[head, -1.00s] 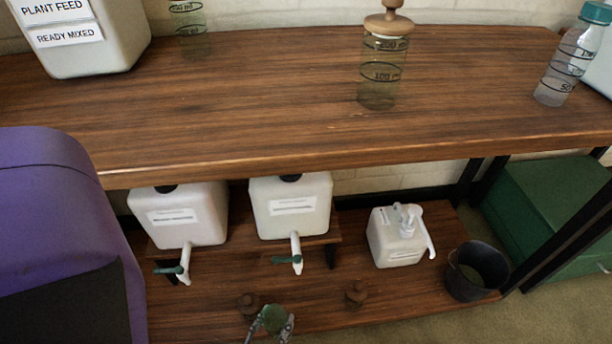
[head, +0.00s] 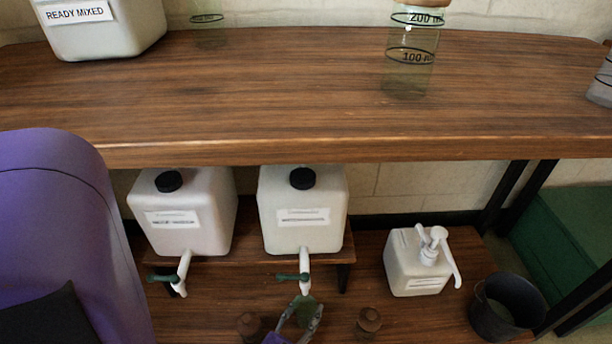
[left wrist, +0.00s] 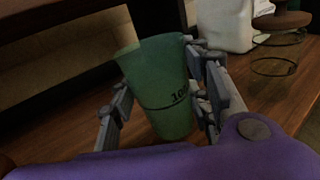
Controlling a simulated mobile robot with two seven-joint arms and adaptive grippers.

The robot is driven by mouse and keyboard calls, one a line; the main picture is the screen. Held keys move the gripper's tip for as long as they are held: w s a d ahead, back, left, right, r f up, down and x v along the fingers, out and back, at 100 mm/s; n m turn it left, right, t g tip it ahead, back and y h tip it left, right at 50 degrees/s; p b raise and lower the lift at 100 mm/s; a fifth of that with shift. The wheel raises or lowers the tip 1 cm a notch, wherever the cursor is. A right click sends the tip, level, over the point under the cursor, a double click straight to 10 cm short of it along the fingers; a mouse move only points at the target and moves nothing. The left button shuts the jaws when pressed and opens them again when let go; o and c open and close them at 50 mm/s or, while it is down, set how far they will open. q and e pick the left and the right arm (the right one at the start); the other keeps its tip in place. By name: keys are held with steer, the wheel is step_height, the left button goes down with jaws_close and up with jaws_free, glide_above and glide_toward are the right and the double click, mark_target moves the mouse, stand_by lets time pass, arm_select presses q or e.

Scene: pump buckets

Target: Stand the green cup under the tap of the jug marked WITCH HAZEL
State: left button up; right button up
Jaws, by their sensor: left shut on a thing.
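Two white jugs with black caps stand on the raised shelf under the bench: the left jug (head: 188,215) and the middle jug (head: 302,212). Each has a white tap with a green lever: the left tap (head: 183,270) and the middle tap (head: 304,265). Their labels are too blurred to read surely. The green cup (head: 306,311) is just below and in front of the middle tap in the head view. My left gripper (head: 298,318) is shut around it. In the left wrist view the cup (left wrist: 160,85) sits between both fingers (left wrist: 158,98). My right gripper is out of view.
Wooden-topped vessels stand either side of the cup, left (head: 250,325) and right (head: 368,322). A white pump bottle (head: 420,262) and a dark bucket (head: 508,308) stand further right. The bench top (head: 270,150) overhangs the jugs.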

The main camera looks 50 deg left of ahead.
mark_target(300, 325)
arm_select(q)
step_height(300, 325, down, 3)
steer(key=shift+d+r+b, duration=0.1)
steer(key=shift+b, duration=0.8)
steer(key=o, duration=1.3)
steer(key=shift+c, duration=0.2)
steer(key=shift+s, duration=0.15)
